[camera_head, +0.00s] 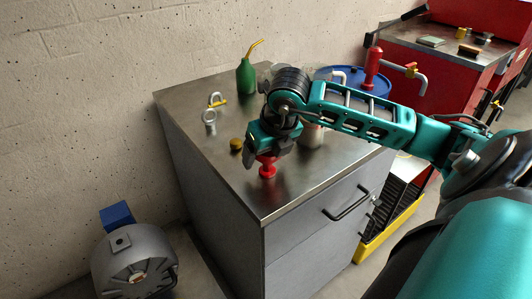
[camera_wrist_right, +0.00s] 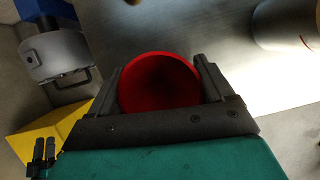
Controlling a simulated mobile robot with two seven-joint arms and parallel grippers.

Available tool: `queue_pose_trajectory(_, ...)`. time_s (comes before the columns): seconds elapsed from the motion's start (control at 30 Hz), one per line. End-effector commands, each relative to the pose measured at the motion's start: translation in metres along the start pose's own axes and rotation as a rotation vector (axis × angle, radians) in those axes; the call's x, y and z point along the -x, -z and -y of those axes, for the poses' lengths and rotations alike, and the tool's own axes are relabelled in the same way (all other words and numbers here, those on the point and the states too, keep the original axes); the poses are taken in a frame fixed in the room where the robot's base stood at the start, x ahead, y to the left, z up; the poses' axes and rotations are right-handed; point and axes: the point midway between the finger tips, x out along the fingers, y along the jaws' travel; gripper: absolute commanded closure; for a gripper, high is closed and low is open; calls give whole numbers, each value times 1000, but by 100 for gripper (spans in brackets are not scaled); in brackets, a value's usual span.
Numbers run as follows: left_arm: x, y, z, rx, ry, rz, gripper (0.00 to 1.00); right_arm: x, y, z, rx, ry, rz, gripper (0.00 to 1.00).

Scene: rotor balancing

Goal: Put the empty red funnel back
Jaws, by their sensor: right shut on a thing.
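The red funnel (camera_head: 267,171) is in my right gripper (camera_head: 262,155), at the front part of the metal cabinet top (camera_head: 310,180). In the right wrist view the funnel's round mouth (camera_wrist_right: 160,82) faces the camera between the two dark fingers of the right gripper (camera_wrist_right: 160,90), and the inside looks empty. In the head view the funnel's narrow end points down. I cannot tell whether it touches the cabinet top. My left gripper is not in view.
A green oil can (camera_head: 246,76), a small metal part with a yellow piece (camera_head: 210,115) and a brass-coloured round item (camera_head: 236,144) stand on the cabinet. A blue drum (camera_head: 378,84) with a red pump (camera_head: 373,68) stands behind. A grey motor (camera_head: 133,262) is at lower left.

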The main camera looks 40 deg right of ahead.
Motion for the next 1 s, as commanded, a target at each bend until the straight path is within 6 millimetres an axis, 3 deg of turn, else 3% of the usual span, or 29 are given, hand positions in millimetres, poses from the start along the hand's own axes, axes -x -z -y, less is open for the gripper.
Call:
queue_pose_trajectory(0.33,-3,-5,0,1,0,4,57,-4,1,0,0,0,3,55)
queue_pose_trajectory(0.37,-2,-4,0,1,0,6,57,-3,1,0,0,0,2,16)
queue_pose_trajectory(0.53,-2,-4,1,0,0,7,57,-2,1,0,0,0,1,0)
queue_pose_trajectory(0.87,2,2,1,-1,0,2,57,3,-1,0,0,0,1,0)
queue_pose_trajectory(1.0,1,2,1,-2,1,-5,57,24,-2,1,3,2,6,0)
